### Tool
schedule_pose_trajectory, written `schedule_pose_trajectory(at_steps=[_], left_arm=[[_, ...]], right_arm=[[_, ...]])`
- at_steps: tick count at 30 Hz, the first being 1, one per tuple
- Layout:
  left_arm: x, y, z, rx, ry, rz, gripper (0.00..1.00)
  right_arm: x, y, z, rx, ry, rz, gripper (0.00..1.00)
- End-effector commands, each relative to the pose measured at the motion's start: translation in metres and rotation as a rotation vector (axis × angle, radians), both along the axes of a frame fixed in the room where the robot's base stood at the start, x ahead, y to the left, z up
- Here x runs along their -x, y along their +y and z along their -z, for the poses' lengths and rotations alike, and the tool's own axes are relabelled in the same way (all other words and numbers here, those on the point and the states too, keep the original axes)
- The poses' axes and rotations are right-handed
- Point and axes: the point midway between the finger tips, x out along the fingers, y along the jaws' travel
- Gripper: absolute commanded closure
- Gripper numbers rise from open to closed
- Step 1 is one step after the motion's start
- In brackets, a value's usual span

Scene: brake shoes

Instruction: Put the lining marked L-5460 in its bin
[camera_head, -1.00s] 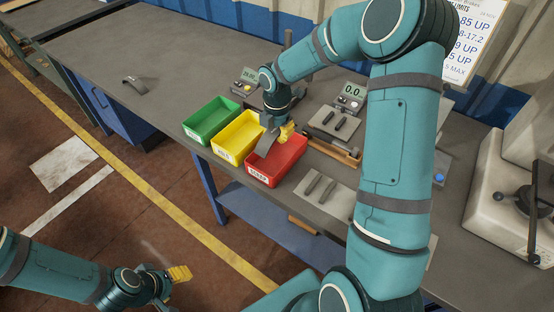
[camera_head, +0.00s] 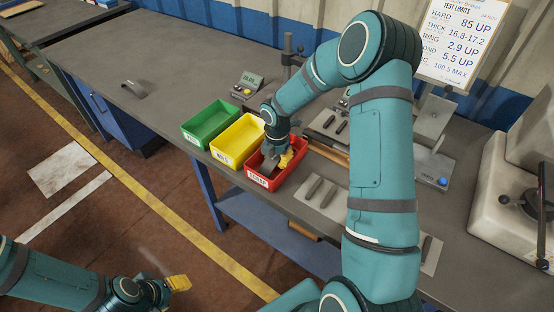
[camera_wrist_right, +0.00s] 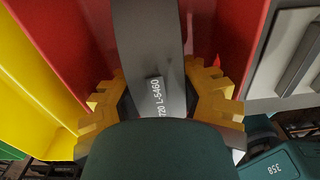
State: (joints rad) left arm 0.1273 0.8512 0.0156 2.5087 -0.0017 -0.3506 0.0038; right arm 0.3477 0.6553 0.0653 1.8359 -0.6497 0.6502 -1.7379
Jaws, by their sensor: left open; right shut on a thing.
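The lining marked L-5460 (camera_wrist_right: 150,50) is a grey curved strip with a white printed label. My right gripper (camera_head: 284,158) has its yellow fingers shut on it, one on each side in the right wrist view (camera_wrist_right: 165,100). The lining and fingers are at the red bin (camera_head: 262,181), whose label reads SCRAP; red walls flank the lining in the wrist view. Whether the lining touches the bin floor cannot be told. The yellow bin (camera_head: 225,152) and the green bin (camera_head: 195,133) stand to its left. My left gripper (camera_head: 179,283) is open and empty over the floor.
Another curved lining (camera_head: 134,89) lies alone at the far left of the bench. Plates with dark bars (camera_head: 318,192) lie right of the red bin. A gauge with a display (camera_head: 250,84) stands behind the bins. A limits sheet (camera_head: 462,40) hangs at the back.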

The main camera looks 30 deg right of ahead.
Motion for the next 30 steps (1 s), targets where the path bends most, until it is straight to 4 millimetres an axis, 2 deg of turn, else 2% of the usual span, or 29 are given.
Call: schedule_pose_trajectory(at_steps=[5,6,8,16,20,23,30], left_arm=[[0.000,0.000,0.002,0.000,-0.001,0.000,0.44],[0.000,0.000,0.002,0.000,-0.001,0.000,0.44],[0.000,0.000,0.002,0.000,-0.001,0.000,0.44],[0.000,0.000,0.001,0.000,-0.001,0.000,0.44],[0.000,0.000,-0.002,0.000,0.000,0.000,0.44],[0.001,0.000,-0.005,0.000,0.002,0.001,0.44],[0.003,0.000,-0.016,0.001,0.007,0.002,0.44]], right_arm=[[0.000,0.000,0.004,0.000,0.000,0.000,1.00],[0.000,0.000,0.004,0.000,0.001,0.000,0.75],[0.000,0.000,0.003,0.000,0.001,0.000,0.56],[0.000,0.000,0.003,0.000,0.000,0.000,0.56],[0.000,0.000,-0.004,0.000,-0.001,0.001,0.56],[0.000,0.000,-0.018,0.001,-0.001,0.002,0.56],[0.000,0.000,-0.068,0.001,-0.004,0.001,0.56]])
